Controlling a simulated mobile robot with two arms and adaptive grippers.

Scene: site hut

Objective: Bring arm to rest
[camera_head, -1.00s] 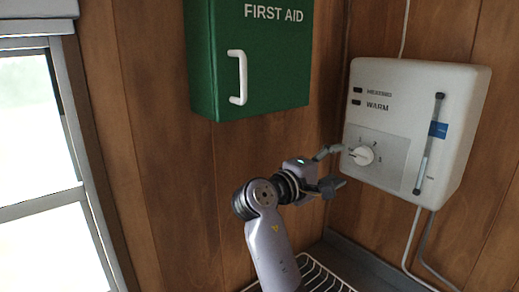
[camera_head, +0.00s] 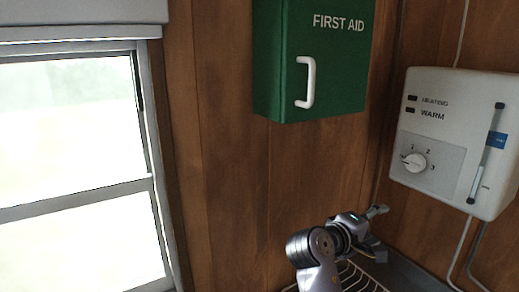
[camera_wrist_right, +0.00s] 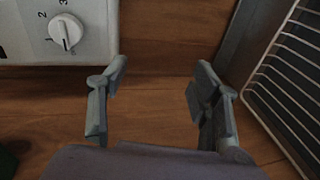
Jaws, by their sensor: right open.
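My right gripper (camera_head: 380,232) is open and empty at the lower right of the head view, below the heater box. In the right wrist view its two fingers (camera_wrist_right: 160,105) stand apart with only wood wall between them. The white heater box (camera_head: 455,140) hangs on the wood wall with a round dial (camera_head: 413,161) numbered on its panel. Its dial also shows in the right wrist view (camera_wrist_right: 65,32), at the upper left and apart from the fingers. My left gripper does not show.
A green first aid cabinet (camera_head: 335,85) with a white handle (camera_head: 306,82) hangs above my arm. A white wire rack (camera_head: 358,279) lies below the gripper and shows in the right wrist view (camera_wrist_right: 290,65). A window (camera_head: 75,160) fills the left side.

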